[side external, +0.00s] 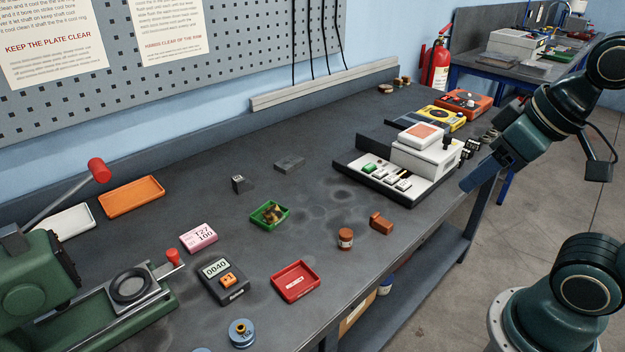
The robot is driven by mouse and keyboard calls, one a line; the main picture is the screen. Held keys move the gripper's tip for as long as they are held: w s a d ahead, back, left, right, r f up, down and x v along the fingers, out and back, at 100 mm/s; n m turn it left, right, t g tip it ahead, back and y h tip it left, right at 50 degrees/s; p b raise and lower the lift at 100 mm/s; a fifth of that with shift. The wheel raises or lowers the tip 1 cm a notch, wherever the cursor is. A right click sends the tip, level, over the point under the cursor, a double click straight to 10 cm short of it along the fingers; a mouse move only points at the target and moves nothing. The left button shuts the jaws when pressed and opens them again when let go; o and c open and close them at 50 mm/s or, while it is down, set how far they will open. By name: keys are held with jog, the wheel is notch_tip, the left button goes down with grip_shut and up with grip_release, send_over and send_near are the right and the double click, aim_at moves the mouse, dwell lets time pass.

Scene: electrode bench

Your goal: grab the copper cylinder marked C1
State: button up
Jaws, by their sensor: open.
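A short copper cylinder (345,238) stands upright on the dark bench near its front edge, right of the middle. It has a pale band with a marking too small to read, so I cannot confirm C1. A copper-coloured block (381,223) lies just to its right, apart from it. My gripper (467,168) is open and appears empty, at the right by the bench's front edge. It is well to the right of the cylinder and higher in the picture. Its fingers are partly hard to make out.
A white device on a black tray (345,172) stands between my gripper and the back. A red tray (295,302), a green tray (256,222) and a meter reading 0040 (239,293) lie left of the cylinder. A green press (40,270) is at far left. Bench around the cylinder is mostly clear.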

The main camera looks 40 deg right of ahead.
jog(key=w+f+n+g+y, duration=0.2)
jog(key=w+f+n, duration=0.3)
jog(key=w+n, duration=0.2)
jog(key=w+f+n+g+y, duration=0.2)
jog(key=w+f+n, duration=0.3)
jog(key=w, duration=0.6)
jog(key=shift+a+n, duration=0.45)
jog(key=shift+n, duration=0.85)
jog(key=shift+w, duration=0.1)
send_near(347, 232)
jog(key=shift+x, duration=2.6)
jog(key=shift+x, duration=2.55)
